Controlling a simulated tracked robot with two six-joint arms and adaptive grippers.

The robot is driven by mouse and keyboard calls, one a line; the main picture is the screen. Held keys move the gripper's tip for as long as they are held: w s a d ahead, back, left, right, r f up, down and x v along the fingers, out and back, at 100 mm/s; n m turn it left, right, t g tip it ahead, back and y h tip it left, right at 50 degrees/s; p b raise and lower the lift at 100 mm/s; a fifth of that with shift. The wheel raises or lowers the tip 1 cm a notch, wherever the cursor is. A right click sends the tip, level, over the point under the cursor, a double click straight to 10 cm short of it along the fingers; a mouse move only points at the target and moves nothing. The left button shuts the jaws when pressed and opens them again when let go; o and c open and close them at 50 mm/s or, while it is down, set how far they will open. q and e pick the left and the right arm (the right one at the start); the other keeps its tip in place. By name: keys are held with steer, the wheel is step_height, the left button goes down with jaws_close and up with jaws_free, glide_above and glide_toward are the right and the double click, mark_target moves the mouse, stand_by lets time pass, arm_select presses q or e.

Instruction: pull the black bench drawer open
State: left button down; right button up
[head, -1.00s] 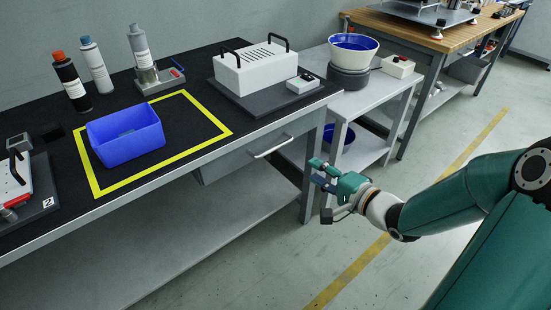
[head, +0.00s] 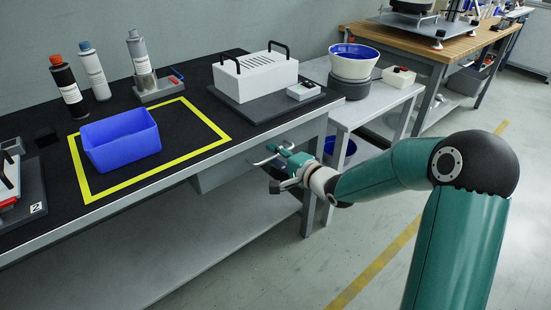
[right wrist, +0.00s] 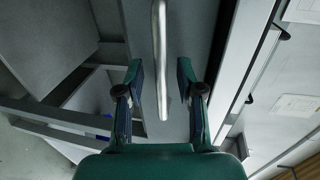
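The bench drawer (head: 215,174) is a grey front under the black-topped bench, and it looks closed. Its bar handle (right wrist: 159,60) is a pale metal rod; in the head view my right gripper partly covers it. My right gripper (head: 276,160) is at the drawer front. In the right wrist view the gripper (right wrist: 160,82) is open, and the lower end of the handle lies between its two fingers, with a gap on each side. I see no contact. My left gripper is not in view.
A blue bin (head: 121,140) stands inside a yellow taped outline on the bench (head: 185,85). A white box with black handles (head: 255,77) sits near the bench corner above the drawer. A side table with a bowl (head: 354,61) stands to the right. The floor in front is clear.

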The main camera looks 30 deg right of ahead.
steer(key=shift+w, duration=0.25)
jaws_close()
steer(key=shift+s+f, duration=0.1)
steer(key=shift+f, duration=0.05)
